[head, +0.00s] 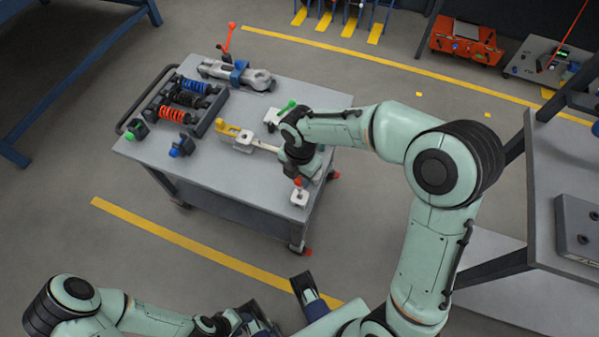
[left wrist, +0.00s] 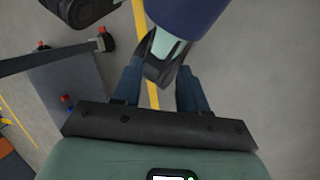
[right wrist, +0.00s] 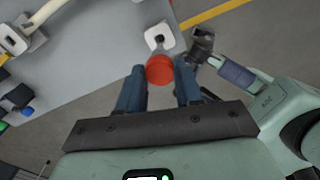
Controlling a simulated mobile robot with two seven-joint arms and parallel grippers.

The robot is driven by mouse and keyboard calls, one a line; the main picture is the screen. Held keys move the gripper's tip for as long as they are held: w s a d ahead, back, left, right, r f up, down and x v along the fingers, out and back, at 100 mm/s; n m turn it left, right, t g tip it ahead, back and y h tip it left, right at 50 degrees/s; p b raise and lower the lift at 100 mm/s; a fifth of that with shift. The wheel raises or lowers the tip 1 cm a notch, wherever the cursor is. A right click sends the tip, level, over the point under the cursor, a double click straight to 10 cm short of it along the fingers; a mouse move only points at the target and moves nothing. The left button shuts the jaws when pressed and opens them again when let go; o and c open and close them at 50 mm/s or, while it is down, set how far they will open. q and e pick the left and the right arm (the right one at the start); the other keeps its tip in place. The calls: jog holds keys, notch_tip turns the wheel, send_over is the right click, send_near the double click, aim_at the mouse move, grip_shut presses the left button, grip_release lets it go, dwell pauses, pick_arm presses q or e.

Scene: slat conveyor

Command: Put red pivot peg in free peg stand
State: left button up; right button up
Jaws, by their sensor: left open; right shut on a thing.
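My right gripper (head: 299,176) is above the near right corner of the cart, shut on the red pivot peg (head: 298,182). In the right wrist view the round red top of the peg (right wrist: 159,69) sits between the fingertips; its lower part is hidden. A white peg stand (head: 299,198) with an empty dark hole is just beyond the peg; it also shows in the right wrist view (right wrist: 160,38). The peg appears beside the hole; I cannot tell its height above the stand. My left gripper (left wrist: 160,85) is open, away from the cart, over the floor.
The grey cart top (head: 215,165) carries a black tray (head: 143,104) of coloured shock absorbers, a grey linkage part (head: 245,76), a yellow-ended part (head: 233,134), and green (head: 136,130) and blue (head: 181,147) pieces. A grey bench (head: 560,165) stands at right.

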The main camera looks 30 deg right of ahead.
aim_at(300, 191)
notch_tip(300, 191, down, 2)
jog(key=shift+f+b, duration=0.2)
jog(key=shift+b, duration=0.7)
jog(key=shift+f+b, duration=0.85)
jog(key=shift+f, duration=0.05)
pick_arm(q)
jog(key=w+a+f+t+b, duration=0.1)
jog(key=w+f, duration=0.3)
jog(key=f, duration=0.1)
jog(key=shift+w+a+t+y, duration=0.15)
jog(key=shift+a+t+y, duration=0.15)
jog(key=shift+y, duration=0.1)
pick_arm(e)
jog(key=shift+f, duration=1.45)
pick_arm(q)
jog(key=shift+f, duration=0.1)
pick_arm(e)
jog(key=o, duration=1.1)
jog(key=shift+o, duration=0.2)
pick_arm(q)
jog(key=shift+d, duration=0.1)
